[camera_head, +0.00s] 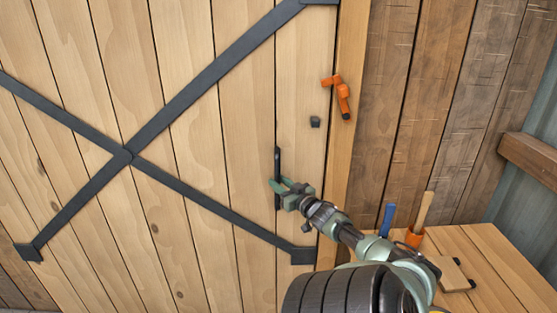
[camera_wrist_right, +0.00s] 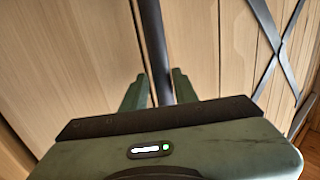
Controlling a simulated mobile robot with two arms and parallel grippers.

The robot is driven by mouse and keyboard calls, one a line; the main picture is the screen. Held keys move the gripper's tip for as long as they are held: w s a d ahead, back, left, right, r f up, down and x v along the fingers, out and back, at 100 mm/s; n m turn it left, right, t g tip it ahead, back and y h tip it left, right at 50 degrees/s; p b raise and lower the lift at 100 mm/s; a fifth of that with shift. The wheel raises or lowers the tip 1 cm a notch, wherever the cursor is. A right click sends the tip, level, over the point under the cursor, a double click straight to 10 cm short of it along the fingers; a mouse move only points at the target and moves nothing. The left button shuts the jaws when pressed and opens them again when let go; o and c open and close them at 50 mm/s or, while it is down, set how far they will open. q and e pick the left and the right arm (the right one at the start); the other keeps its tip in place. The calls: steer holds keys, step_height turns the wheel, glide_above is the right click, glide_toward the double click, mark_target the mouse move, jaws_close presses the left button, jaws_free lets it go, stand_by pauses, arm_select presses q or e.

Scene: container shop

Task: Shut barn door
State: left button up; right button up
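The barn door (camera_head: 185,150) has pale planks with a dark metal cross brace and fills the left and middle of the head view. Its upright black bar handle (camera_head: 278,165) is near its right edge. My right gripper (camera_head: 279,186) is at the handle's lower part. In the right wrist view the handle (camera_wrist_right: 153,40) runs between the two green fingers (camera_wrist_right: 160,82), which stand apart with a narrow strip of pale wood showing beside the bar. My left gripper is not in view.
A darker plank wall (camera_head: 430,100) is right of the post. A wooden rail (camera_head: 530,155) juts in at the far right.

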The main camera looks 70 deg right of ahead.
steer(key=v, duration=0.7)
steer(key=shift+s+b, duration=0.2)
steer(key=shift+b, duration=0.15)
